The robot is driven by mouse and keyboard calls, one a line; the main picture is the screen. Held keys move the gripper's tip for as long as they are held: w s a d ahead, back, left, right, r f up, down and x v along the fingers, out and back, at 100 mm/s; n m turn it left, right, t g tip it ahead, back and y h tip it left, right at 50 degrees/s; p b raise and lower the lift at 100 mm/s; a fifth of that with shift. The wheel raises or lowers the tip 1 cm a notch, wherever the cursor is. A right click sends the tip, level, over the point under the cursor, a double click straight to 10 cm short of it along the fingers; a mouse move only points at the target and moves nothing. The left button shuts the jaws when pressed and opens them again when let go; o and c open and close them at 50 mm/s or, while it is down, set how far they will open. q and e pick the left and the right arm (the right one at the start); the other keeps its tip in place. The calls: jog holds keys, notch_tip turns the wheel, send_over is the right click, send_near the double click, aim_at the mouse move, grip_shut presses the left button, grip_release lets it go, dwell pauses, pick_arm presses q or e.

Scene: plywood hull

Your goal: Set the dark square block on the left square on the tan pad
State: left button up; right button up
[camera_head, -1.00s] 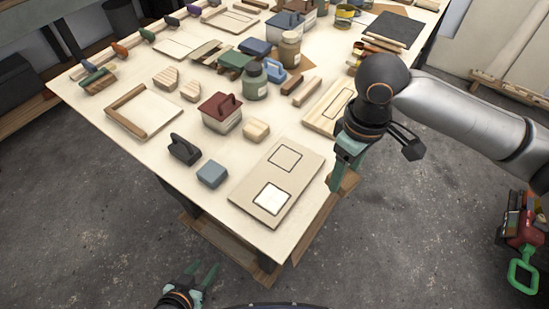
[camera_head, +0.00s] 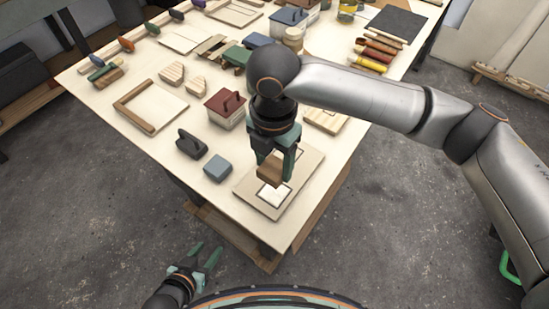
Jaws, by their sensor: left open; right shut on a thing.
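A brown square block (camera_head: 270,172) is held between the fingers of my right gripper (camera_head: 272,170), over the tan pad (camera_head: 308,165). Its gap to the pad is hard to judge. The pad lies at the table's near corner. Its near square (camera_head: 273,196), white with a dark outline, shows just below the block, partly covered by it. The pad's other square is mostly hidden behind the gripper. My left gripper (camera_head: 207,258) is open and empty, in front of the table, over the floor.
A blue-grey block (camera_head: 217,168) and a black handled tool (camera_head: 191,144) lie left of the pad. A red-lidded box (camera_head: 226,108) stands behind. My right arm hides part of the table. Several rollers or tools (camera_head: 375,54) lie at the back right.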

jog(key=shift+f+b, duration=1.15)
jog(key=shift+f, duration=0.3)
notch_tip(320, 180, down, 2)
jog(key=b, duration=0.2)
jog(key=shift+f+b, duration=0.15)
jog(key=shift+b, duration=0.25)
jog(key=shift+f, duration=1.2)
jog(key=shift+p, duration=0.3)
jog(key=o, duration=1.4)
notch_tip(320, 180, up, 12)
jog(key=shift+r, duration=0.25)
jog(key=shift+f, duration=0.1)
